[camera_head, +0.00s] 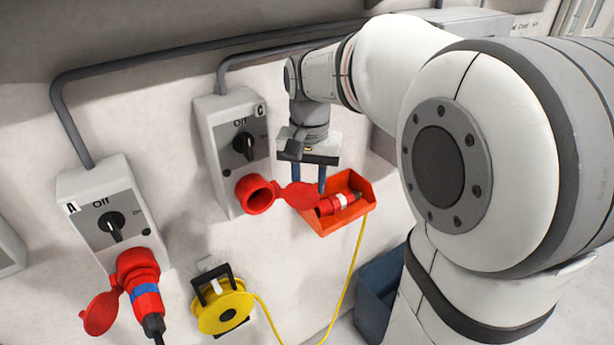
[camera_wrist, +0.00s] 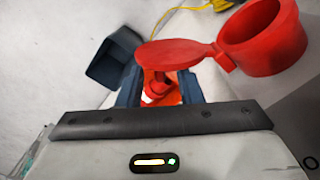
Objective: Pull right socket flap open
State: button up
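The right socket is a red round socket (camera_head: 256,195) on the grey switch box marked C, and its mouth is uncovered. Its red flap (camera_head: 297,194) stands swung out to the right, joined to the socket at a hinge. In the wrist view the flap (camera_wrist: 176,53) lies across the fingertips, with the socket (camera_wrist: 262,40) to its right. My gripper (camera_head: 309,184) points down at the flap. Its two dark blue fingers stand apart, also in the wrist view (camera_wrist: 161,88). I cannot tell whether a finger touches the flap.
An orange-red wall bin (camera_head: 350,222) holding a red plug (camera_head: 338,204) is just below my gripper. Box A (camera_head: 92,210) has a red plug (camera_head: 142,282) in its socket. A yellow cable reel (camera_head: 222,308) and a blue bin (camera_head: 378,295) are lower down.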

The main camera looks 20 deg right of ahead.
jog(key=shift+f, duration=0.25)
grip_shut()
dwell(0.5)
